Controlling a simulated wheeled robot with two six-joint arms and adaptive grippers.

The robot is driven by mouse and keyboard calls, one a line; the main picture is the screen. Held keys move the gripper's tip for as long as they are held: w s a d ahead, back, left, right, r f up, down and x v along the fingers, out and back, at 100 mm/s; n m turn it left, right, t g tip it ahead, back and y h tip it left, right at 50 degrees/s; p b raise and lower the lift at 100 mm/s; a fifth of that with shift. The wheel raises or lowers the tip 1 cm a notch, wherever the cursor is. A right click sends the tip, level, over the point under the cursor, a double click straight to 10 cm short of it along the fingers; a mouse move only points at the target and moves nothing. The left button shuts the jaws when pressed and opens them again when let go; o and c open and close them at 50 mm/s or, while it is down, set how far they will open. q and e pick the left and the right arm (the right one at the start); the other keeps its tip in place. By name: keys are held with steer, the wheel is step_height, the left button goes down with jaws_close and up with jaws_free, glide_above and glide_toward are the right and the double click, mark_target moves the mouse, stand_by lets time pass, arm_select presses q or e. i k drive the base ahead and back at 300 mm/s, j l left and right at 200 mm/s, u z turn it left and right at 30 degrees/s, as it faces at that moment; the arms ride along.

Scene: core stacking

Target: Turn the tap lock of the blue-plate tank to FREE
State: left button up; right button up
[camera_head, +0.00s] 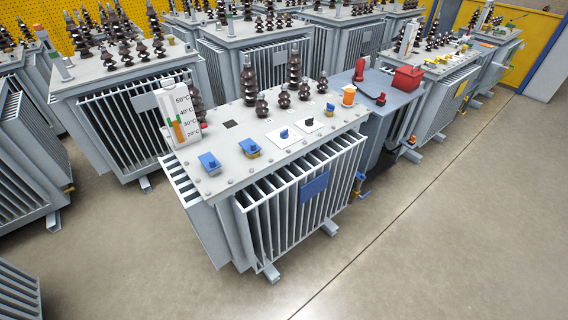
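The blue-plate tank (205,181) is the grey finned transformer in the middle. Its blue plate (314,187) is on the near finned side. On its lid are a blue-topped block (209,163) and a blue-topped block with a yellowish base (249,149). Two white plates follow to the right: one carries a blue knob (284,133), the other a small dark knob (309,122). Any lettering such as FREE is too small to read, so I cannot tell which fitting is the tap lock or its setting. Neither gripper is in view.
A thermometer panel (181,118) and tall dark insulators (249,80) rise from the lid. An orange cap (348,95) sits at its right end. A tank with red fittings (408,78) stands close behind right. Other tanks crowd the back and left. Open floor (460,210) lies right.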

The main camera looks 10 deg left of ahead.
mark_target(308, 122)
steer(key=i+l, duration=0.2)
steer(key=i, duration=0.25)
steer(key=i+l, duration=0.2)
steer(key=i, duration=0.25)
steer(key=i+l, duration=0.2)
steer(key=i, duration=0.25)
steer(key=u, duration=1.25)
